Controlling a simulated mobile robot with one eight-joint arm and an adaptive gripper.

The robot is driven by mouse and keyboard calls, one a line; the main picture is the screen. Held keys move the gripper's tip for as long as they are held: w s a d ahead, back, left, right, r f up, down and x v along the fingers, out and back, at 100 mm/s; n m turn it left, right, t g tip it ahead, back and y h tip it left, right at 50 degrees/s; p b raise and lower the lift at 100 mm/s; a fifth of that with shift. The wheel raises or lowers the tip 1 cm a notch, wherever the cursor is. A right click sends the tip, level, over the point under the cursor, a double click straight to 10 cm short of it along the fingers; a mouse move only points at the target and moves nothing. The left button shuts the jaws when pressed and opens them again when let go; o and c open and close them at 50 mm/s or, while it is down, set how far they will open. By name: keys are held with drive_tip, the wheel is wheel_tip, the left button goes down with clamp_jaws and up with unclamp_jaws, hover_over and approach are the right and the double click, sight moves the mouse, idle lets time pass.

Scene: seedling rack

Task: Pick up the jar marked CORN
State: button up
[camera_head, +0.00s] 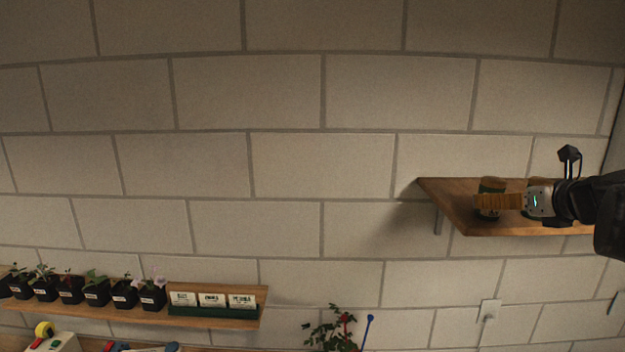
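A jar with a dark green top (491,184) stands on the wooden wall shelf at the right. My gripper (482,202) reaches in from the right at shelf height. Its fingers lie across the middle of this jar in the picture, and only the jar's top and a bit of its lower part show. Whether the fingers touch or enclose the jar cannot be told. No CORN marking is readable on either jar.
The wall shelf (450,200) has bare wood at its left end. A lower shelf (215,321) at the left holds several potted seedlings (97,290) and a green holder with white cards (212,310). A leafy plant (333,330) stands at bottom centre.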

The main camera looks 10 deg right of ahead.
drive_tip(key=x, duration=0.4)
drive_tip(key=shift+p, duration=0.3)
drive_tip(key=shift+s+a+r, duration=0.1)
drive_tip(key=shift+s+r, duration=0.05)
drive_tip(key=shift+s, duration=0.15)
drive_tip(key=shift+c, duration=0.9)
drive_tip(key=c, duration=1.1)
drive_tip(key=shift+c, duration=0.2)
